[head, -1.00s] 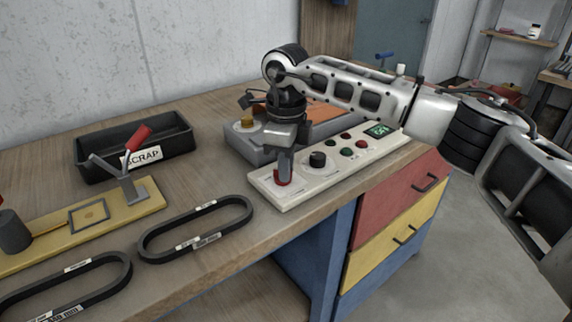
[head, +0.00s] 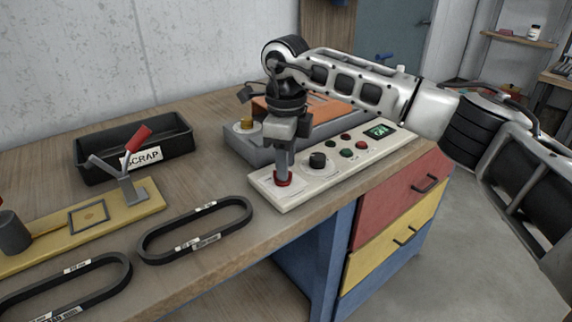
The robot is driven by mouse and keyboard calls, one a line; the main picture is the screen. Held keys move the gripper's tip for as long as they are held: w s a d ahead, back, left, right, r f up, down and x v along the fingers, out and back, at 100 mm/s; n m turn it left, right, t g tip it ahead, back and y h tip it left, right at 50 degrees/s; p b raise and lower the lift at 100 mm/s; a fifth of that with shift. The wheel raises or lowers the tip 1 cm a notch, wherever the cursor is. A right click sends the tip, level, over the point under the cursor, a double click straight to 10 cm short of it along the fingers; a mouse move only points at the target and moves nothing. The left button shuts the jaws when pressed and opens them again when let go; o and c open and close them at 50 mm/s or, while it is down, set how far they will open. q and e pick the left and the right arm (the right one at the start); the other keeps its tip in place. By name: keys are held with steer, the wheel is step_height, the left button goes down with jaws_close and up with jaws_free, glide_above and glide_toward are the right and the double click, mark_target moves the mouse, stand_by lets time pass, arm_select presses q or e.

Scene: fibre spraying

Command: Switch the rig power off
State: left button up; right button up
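The rig's control panel (head: 330,170) is a long pale box at the bench's front edge. It carries a black knob (head: 317,160), several red and green round buttons and a small lit green display (head: 380,131). At its near left end is a red switch part (head: 282,182). My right gripper (head: 283,172) points straight down over this red part, its fingertips at or just above it. The fingers look close together and hide most of the switch, so I cannot tell whether they grip it. My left gripper is not in view.
A black scrap bin (head: 134,158) stands at the back left. A yellow fixture with a red-handled clamp (head: 130,180) and two black oval bands (head: 195,229) lie on the bench to the left. A grey unit with an orange top (head: 240,146) stands behind the panel.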

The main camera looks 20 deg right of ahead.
step_height(320, 180, up, 15)
steer(key=shift+f, duration=0.2)
stand_by(0.4)
